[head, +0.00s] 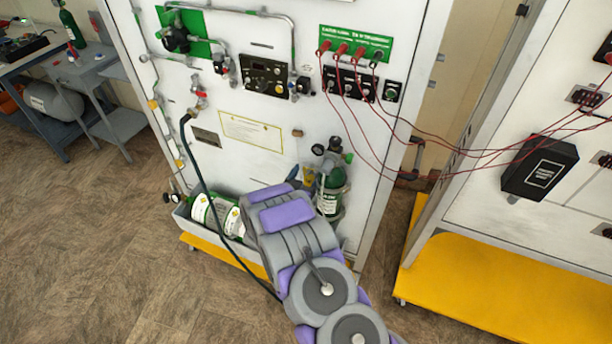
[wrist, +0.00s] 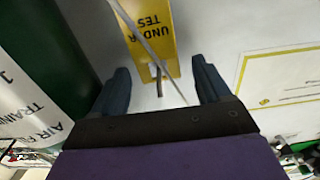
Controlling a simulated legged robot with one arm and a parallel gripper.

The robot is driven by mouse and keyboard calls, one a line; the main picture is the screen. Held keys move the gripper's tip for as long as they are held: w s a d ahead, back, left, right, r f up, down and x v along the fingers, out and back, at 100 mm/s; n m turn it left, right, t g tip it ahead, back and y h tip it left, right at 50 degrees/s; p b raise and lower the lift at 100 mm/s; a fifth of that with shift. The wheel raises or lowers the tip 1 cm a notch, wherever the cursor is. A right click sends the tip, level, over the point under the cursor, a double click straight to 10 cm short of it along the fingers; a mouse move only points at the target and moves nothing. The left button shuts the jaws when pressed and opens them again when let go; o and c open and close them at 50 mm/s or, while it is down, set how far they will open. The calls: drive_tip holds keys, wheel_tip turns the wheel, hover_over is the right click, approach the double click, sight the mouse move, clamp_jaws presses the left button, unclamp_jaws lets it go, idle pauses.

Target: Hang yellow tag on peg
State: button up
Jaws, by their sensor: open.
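The yellow tag (wrist: 157,36), with black lettering reading "UNDER TES...", is against the white panel at the top middle of the wrist view. Its lettering appears upside down there. A small dark peg-like piece (wrist: 157,82) shows at the tag's near end; I cannot tell whether the tag hangs on it. My gripper (wrist: 161,76) is open, one dark finger on each side of that near end, with no visible grip on the tag.
A green cylinder (head: 331,192) stands close right of my arm and fills the left of the wrist view (wrist: 45,60). A yellow-bordered placard (head: 251,132) is on the panel (head: 225,110). Red cables (head: 400,118) run to the right-hand cabinet. Floor at left is clear.

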drive_tip(key=p+v, duration=0.1)
drive_tip(key=v, duration=1.6)
drive_tip(key=shift+s+p, duration=0.15)
drive_tip(key=shift+p, duration=0.2)
drive_tip(key=shift+a+f, duration=0.1)
